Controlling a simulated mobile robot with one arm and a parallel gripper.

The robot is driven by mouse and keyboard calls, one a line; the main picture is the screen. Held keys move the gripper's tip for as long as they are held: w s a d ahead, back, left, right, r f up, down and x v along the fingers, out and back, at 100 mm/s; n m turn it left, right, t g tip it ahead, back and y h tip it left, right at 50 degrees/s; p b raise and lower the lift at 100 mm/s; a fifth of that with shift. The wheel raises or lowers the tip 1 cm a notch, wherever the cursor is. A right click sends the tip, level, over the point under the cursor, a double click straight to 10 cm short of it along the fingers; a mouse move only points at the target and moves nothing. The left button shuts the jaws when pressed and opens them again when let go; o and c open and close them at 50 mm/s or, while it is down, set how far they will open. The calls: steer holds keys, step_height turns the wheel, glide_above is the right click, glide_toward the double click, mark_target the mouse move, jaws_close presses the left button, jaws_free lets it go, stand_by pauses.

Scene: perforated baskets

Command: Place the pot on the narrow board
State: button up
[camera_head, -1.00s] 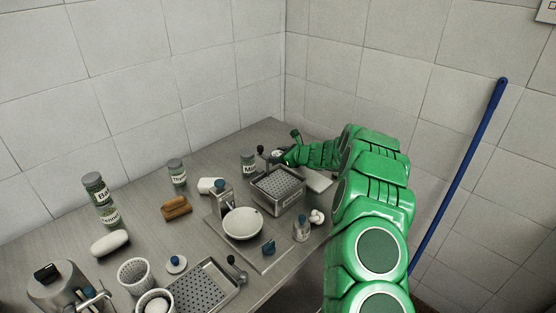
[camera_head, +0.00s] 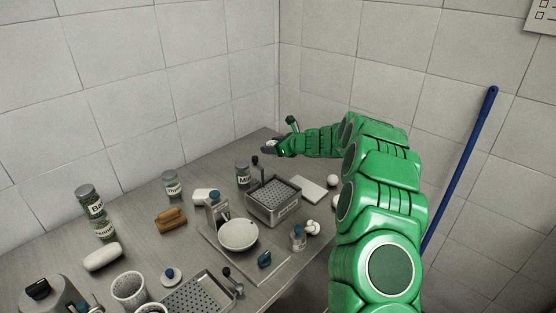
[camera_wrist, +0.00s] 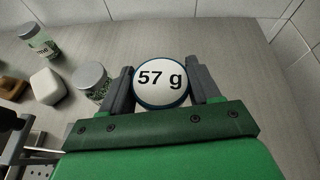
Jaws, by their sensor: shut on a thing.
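My gripper (camera_wrist: 162,90) is shut on a round pot with a white top marked "57 g" (camera_wrist: 161,78) and a dark blue rim. In the head view my gripper (camera_head: 272,149) is at the far end of the table, behind the perforated basket; the pot is hard to make out there. A pale flat board (camera_head: 313,188) lies right of the basket, with nothing seen on it. A larger grey board (camera_head: 258,267) lies in front of the basket under a white bowl; I cannot tell which is the narrow one.
The perforated metal basket (camera_head: 288,212) has a dark upright handle at its back left. Labelled jars (camera_head: 172,184), a brown block (camera_head: 171,221) and a white bowl (camera_head: 238,235) stand left and front. Round white things (camera_head: 333,181) lie near the right edge.

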steer(key=s+d, duration=0.4)
steer(key=d, duration=0.2)
steer(key=r, duration=0.2)
glide_above(306, 187)
steer(key=a, duration=0.1)
steer(key=s+d+r, duration=0.1)
steer(key=s+r, duration=0.2)
steer(key=s, duration=1.1)
steer(key=shift+g, duration=0.3)
steer(key=w+f, duration=0.2)
steer(key=w, duration=0.2)
steer(key=w+f, duration=0.3)
steer(key=w, duration=0.1)
steer(key=w+f, duration=0.2)
steer(key=w, duration=0.2)
steer(key=shift+f, duration=0.4)
steer(key=shift+w+f, duration=0.9)
steer(key=shift+f, duration=1.65)
steer(key=shift+f, duration=0.15)
steer(key=o, duration=1.1)
